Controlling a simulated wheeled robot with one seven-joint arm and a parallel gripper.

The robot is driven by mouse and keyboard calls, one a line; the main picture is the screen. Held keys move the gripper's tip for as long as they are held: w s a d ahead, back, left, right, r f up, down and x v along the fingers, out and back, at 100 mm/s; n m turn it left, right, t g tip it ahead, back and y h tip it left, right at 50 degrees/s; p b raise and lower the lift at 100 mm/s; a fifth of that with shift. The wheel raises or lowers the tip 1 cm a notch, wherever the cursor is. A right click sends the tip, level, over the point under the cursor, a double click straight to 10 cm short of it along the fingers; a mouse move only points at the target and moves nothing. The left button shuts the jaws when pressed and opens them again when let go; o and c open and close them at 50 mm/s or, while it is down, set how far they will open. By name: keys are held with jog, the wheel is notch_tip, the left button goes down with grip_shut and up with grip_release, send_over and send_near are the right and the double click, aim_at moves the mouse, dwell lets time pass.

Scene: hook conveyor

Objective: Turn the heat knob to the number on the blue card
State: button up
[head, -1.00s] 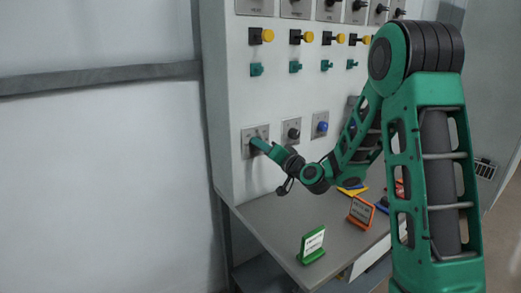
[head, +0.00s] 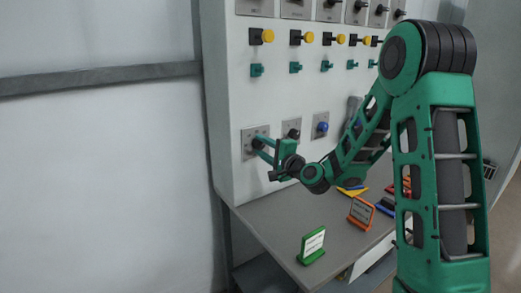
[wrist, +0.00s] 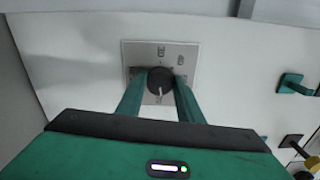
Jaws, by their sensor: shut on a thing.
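A dark round knob (wrist: 160,81) sits on a square grey plate (wrist: 133,55) in the wrist view, with its light pointer mark toward the bottom of that picture. My gripper (wrist: 160,90) has one green finger on each side of the knob and is shut on it. In the head view, my gripper (head: 262,147) is at the leftmost plate (head: 248,133) of the lower row, partly covering it.
A black knob (head: 293,133) and a blue knob (head: 322,127) are to the right in the same row. A green card stand (head: 312,246) and an orange card stand (head: 361,212) stand on the grey shelf (head: 270,225) below. Green hooks and yellow-ended pegs stick out above.

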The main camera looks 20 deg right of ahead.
jog(key=shift+d+f+m, duration=0.15)
jog(key=shift+m, duration=0.75)
jog(key=o, duration=1.1)
jog(key=shift+c, duration=0.2)
jog(key=v, duration=1)
jog(key=shift+s, duration=0.3)
